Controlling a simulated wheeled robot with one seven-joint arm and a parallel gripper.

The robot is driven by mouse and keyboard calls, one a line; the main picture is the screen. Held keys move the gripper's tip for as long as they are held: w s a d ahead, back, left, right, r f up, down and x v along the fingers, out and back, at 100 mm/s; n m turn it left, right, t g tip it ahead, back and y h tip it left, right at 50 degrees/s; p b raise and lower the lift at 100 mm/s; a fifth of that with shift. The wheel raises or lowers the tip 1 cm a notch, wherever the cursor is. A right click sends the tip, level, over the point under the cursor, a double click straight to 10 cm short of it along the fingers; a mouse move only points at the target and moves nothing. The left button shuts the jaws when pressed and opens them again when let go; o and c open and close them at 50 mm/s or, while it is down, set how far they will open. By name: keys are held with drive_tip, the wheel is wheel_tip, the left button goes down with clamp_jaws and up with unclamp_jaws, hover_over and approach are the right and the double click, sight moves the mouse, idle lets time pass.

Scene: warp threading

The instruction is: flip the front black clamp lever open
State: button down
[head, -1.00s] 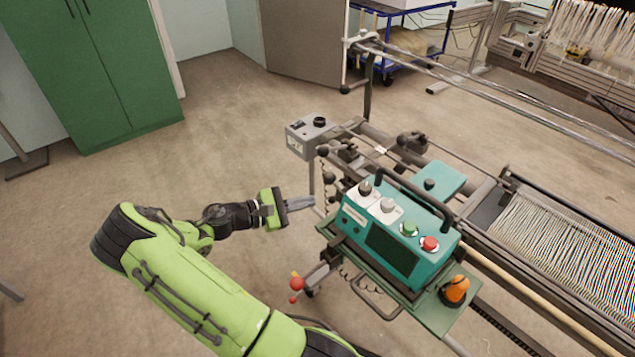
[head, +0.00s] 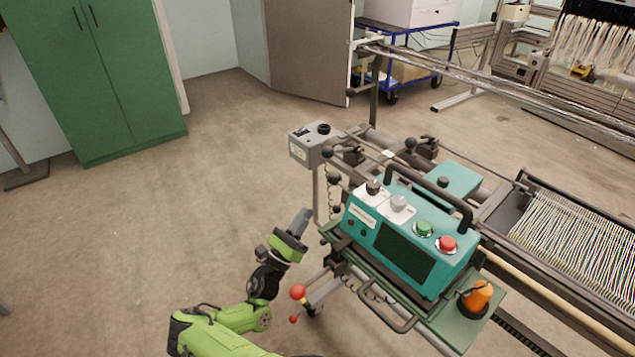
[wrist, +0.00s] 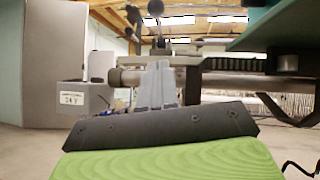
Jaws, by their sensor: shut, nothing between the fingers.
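Black-knobbed clamp levers stand on the machine's near end in the head view; one knob (head: 334,178) is low beside the teal control box, another (head: 327,151) is just above it. I cannot tell for sure which is the front lever. In the wrist view a black ball knob on a lever (wrist: 155,7) shows above the fingertips. My gripper (head: 304,214) is shut and empty, left of the machine's post and apart from the levers. Its closed grey fingers also show in the wrist view (wrist: 157,80), pointing toward the machine's bar.
The teal control box (head: 400,240) with its handle and buttons stands right of my gripper. A grey box (head: 310,148) sits on a post. A red ball knob (head: 298,291) and an orange item (head: 478,297) are low in front.

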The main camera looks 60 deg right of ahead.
drive_tip(key=w+a+r+b+x, duration=0.1)
drive_tip(key=r+x, duration=0.1)
drive_tip(key=x, duration=1)
drive_tip(key=shift+r, duration=0.25)
drive_tip(key=shift+a, duration=0.1)
